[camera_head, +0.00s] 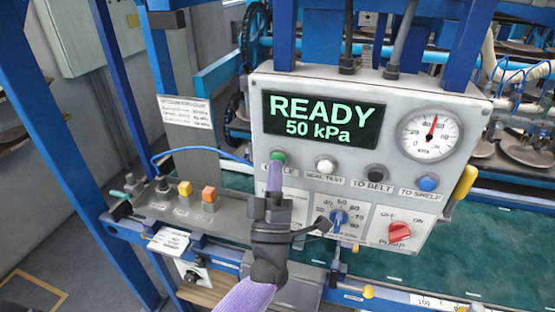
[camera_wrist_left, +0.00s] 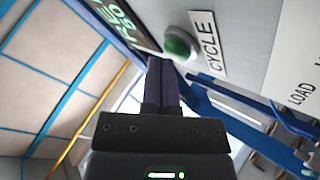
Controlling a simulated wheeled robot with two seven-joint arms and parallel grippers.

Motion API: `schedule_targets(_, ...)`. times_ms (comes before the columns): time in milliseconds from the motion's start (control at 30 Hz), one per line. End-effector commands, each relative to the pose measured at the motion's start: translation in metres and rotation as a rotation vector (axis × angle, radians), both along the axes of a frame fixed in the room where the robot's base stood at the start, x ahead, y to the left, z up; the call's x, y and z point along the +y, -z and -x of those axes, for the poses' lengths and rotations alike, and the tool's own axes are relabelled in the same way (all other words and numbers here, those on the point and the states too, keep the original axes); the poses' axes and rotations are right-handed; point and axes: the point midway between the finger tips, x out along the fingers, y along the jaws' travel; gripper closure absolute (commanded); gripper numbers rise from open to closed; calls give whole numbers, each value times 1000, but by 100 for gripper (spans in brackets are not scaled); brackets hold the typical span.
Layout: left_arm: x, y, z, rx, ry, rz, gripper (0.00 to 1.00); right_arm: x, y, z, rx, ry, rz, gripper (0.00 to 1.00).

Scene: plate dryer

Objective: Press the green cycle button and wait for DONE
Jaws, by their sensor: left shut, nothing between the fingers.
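The green cycle button (camera_head: 278,157) sits on the white control panel (camera_head: 465,110), below the left end of the screen. The screen (camera_head: 320,120) reads READY and 50 kPa. My left gripper (camera_head: 276,165) is shut and empty, with its fingertips just below the button in the head view and hiding part of the CYCLE label. In the left wrist view the green button (camera_wrist_left: 180,46) and the CYCLE label (camera_wrist_left: 210,42) show beyond the fingertips (camera_wrist_left: 162,62). I cannot tell whether the tips touch the button. My right gripper is not in view.
A white button (camera_head: 326,164), a black one (camera_head: 376,172) and a blue one (camera_head: 428,183) sit in the same row. Below are a blue selector knob (camera_head: 339,217) and a red pump switch (camera_head: 400,231). A gauge (camera_head: 431,135) is at right. A green belt (camera_head: 490,250) runs behind the panel.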

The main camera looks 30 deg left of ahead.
Motion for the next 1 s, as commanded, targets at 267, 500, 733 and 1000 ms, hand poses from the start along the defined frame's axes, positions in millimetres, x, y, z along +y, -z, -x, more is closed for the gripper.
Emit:
schedule_targets(267,1,0,-3,-1,-1,0,100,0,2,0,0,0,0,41)
schedule_targets(500,2,0,-6,0,0,0,100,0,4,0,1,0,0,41)
schedule_targets(733,2,0,-8,0,0,0,100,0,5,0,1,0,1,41)
schedule_targets(1000,2,0,-7,1,1,0,100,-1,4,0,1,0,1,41)
